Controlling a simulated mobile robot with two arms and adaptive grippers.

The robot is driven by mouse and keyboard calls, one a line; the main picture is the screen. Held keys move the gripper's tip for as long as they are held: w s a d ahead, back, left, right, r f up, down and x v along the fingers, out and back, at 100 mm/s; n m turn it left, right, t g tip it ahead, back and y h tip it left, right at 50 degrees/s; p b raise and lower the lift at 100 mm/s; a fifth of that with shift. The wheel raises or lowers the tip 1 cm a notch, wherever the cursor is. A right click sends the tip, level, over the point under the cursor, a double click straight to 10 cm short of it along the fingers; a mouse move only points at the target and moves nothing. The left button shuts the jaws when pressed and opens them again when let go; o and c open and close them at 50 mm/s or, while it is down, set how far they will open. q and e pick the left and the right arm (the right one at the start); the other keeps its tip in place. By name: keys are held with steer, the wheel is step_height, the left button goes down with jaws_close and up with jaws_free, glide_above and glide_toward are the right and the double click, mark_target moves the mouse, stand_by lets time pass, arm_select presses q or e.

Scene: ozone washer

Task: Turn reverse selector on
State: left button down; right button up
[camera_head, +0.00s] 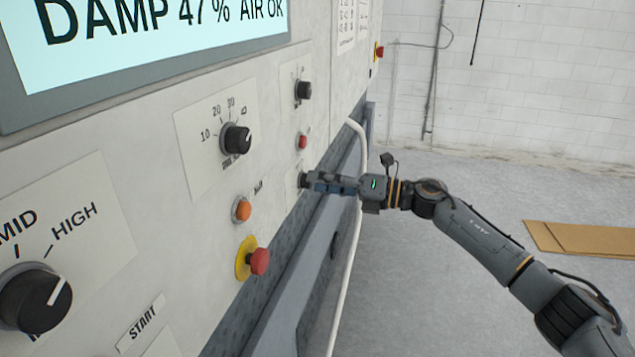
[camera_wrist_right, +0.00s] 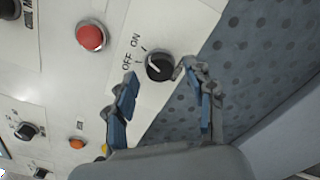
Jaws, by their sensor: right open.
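The selector (camera_wrist_right: 160,67) is a black round knob on a white plate marked OFF and ON, seen in the right wrist view. Its white pointer line is on the side toward the OFF mark. My right gripper (camera_wrist_right: 158,86) is open, with one blue-padded finger on each side below the knob. The knob lies just beyond the fingertips, close to the right one; I cannot tell whether they touch. In the head view my right gripper (camera_head: 312,182) reaches the panel at the same knob (camera_head: 302,180), which it partly hides. My left gripper does not show.
A red button (camera_wrist_right: 91,36) sits beside the selector. The panel also carries a timer knob (camera_head: 236,138), an orange button (camera_head: 241,209), a red emergency button (camera_head: 259,261) and a large knob (camera_head: 35,297). Cardboard (camera_head: 580,238) lies on open floor.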

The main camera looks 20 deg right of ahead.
steer(key=v, duration=1)
steer(key=shift+s+d, duration=0.2)
steer(key=shift+d, duration=0.15)
steer(key=shift+f, duration=0.1)
